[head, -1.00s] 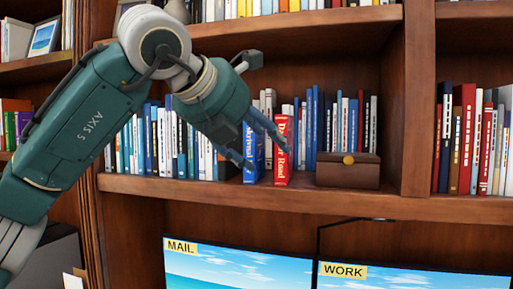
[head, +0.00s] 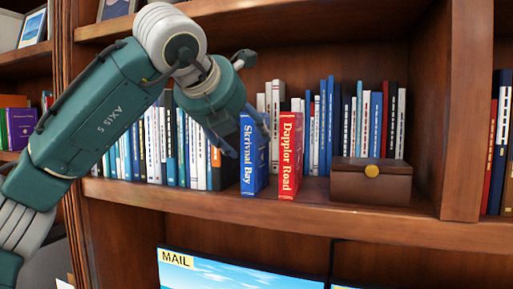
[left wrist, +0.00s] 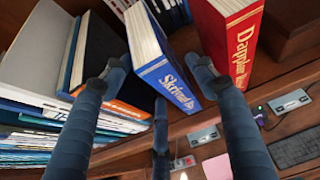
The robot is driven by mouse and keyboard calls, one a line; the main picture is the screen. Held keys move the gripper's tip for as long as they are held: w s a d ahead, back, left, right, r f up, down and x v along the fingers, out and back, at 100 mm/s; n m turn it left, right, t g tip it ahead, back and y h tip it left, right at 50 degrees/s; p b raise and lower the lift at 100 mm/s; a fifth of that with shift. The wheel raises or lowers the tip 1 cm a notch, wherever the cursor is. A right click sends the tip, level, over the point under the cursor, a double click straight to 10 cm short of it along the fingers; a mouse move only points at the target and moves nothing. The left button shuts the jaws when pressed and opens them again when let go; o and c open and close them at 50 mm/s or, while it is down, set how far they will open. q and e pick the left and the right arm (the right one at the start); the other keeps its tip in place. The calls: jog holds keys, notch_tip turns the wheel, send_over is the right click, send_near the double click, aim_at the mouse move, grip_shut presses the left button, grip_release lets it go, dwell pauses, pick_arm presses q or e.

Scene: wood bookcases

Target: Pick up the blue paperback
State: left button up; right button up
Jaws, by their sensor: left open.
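The blue paperback (head: 253,155), with "Skrivnal Bay" on its spine, stands upright near the shelf's front edge. In the left wrist view the blue paperback (left wrist: 165,72) appears between the fingers. My left gripper (head: 247,138) is open, its fingers at the two sides of the book's upper part. In the left wrist view the gripper (left wrist: 160,66) has a finger left and right of the book; I cannot tell whether they touch it. My right gripper is not in view.
A red book (head: 289,157), "Dapplor Road", stands just right of the blue one. A brown box (head: 371,185) sits further right. Rows of books (head: 325,125) fill the back of the shelf. Below are screens, one labelled MAIL (head: 235,272).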

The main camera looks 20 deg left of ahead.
pick_arm(q)
jog(key=shift+w+f, duration=0.15)
jog(key=shift+w, duration=0.25)
jog(key=shift+w+d+f+p, duration=0.15)
jog(key=shift+w+f+p, duration=0.1)
jog(key=shift+w+p, duration=0.8)
jog(key=x, duration=0.1)
jog(key=p+x, duration=0.1)
jog(key=shift+w+f, duration=0.15)
jog(key=shift+f, duration=0.25)
jog(key=shift+w+f, duration=0.1)
jog(key=shift+c, duration=0.8)
jog(key=c, duration=0.8)
grip_shut()
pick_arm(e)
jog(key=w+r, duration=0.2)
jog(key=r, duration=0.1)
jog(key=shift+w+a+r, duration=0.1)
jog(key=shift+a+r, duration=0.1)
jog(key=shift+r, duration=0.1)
